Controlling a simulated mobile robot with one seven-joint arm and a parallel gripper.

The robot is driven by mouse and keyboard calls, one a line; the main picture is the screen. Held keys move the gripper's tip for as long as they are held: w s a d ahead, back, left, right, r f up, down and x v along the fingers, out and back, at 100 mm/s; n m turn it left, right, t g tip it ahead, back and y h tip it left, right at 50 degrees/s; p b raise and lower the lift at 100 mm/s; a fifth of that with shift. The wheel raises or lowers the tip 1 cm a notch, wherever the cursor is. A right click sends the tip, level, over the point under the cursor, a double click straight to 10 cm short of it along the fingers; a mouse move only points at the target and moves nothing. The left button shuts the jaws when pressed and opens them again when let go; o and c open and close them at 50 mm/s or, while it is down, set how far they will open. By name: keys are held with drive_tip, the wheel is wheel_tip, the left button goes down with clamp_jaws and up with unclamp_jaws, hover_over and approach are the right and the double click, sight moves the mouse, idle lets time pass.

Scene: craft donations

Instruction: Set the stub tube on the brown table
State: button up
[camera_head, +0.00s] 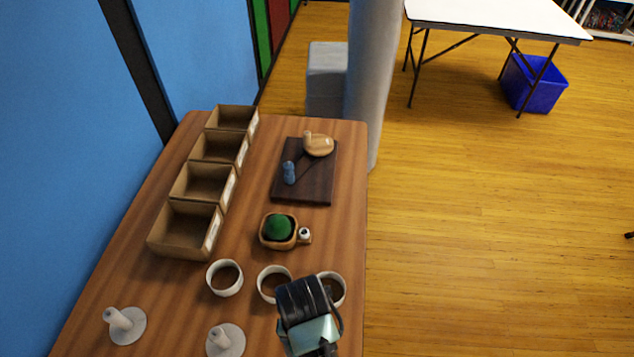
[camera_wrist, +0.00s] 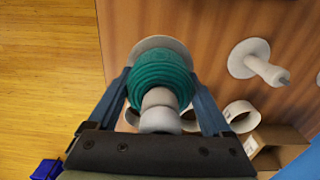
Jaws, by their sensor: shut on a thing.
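My gripper (camera_wrist: 163,97) is shut on a teal ribbed winding (camera_wrist: 158,72), with a finger on each side. A pale tube-like core (camera_wrist: 160,97) shows at its near end; I take the held piece for the stub tube, but cannot be sure. A white disc (camera_wrist: 155,43) shows just beyond it; I cannot tell whether the piece touches it. In the head view my gripper (camera_head: 308,305) is over the near right part of the brown table (camera_head: 350,230), and the held piece is hidden.
Two white peg stands (camera_head: 125,325) (camera_head: 225,342) stand at the near edge. Short white rings (camera_head: 212,280) lie behind them. Several cardboard bins (camera_head: 180,245) line the left side. A wooden holder with a green ball (camera_head: 278,228) and a dark board (camera_head: 315,190) lie further back.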

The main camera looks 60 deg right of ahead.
drive_tip(key=f, duration=0.4)
drive_tip(key=shift+s+a+f, duration=0.1)
drive_tip(key=shift+a+f, duration=0.1)
drive_tip(key=shift+f+b, duration=0.3)
drive_tip(key=shift+f, duration=2)
drive_tip(key=shift+f, duration=0.1)
drive_tip(key=o, duration=1.1)
drive_tip(key=shift+o, duration=0.2)
